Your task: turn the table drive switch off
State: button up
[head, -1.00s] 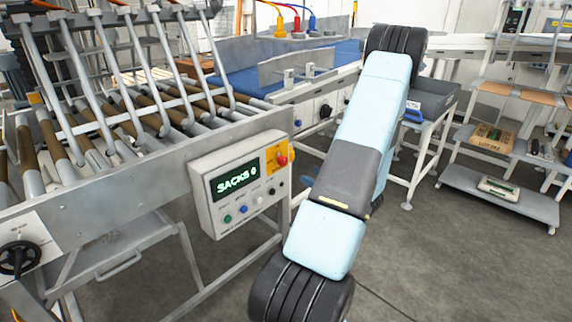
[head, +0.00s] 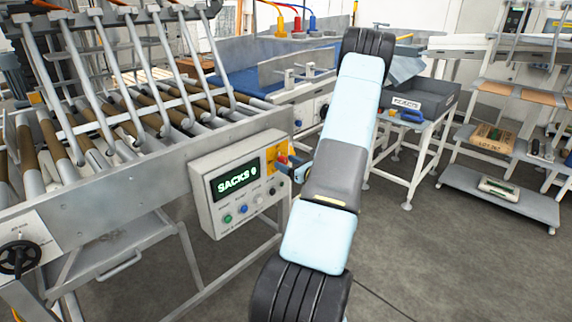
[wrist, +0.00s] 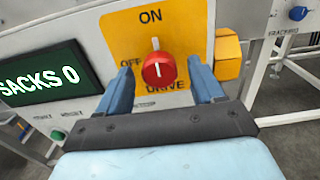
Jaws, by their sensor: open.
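The table drive switch is a red rotary knob (wrist: 158,70) on a yellow plate (wrist: 178,28) marked ON at the top, OFF at the left and DRIVE below. Its white pointer line stands upright, towards ON. It also shows in the head view on the right end of the grey control box (head: 207,200). My gripper (wrist: 160,67) is open, with one blue finger on each side of the knob. A gap shows between the knob and each finger in the wrist view. In the head view my gripper (head: 292,168) is at the box's right side, partly hidden by my arm.
The box's display (head: 235,181) reads SACKS 0, with several small buttons below it. The roller table frame (head: 110,195) is at the left. A grey rejects bin (head: 440,104) and a shelf rack (head: 500,195) stand at the right. Open floor lies in front.

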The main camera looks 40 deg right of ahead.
jog(key=shift+w, duration=0.3)
jog(key=shift+c, duration=0.4)
jog(key=c, duration=0.9)
jog(key=shift+a, duration=0.2)
jog(key=shift+c, duration=0.4)
jog(key=shift+d, duration=0.1)
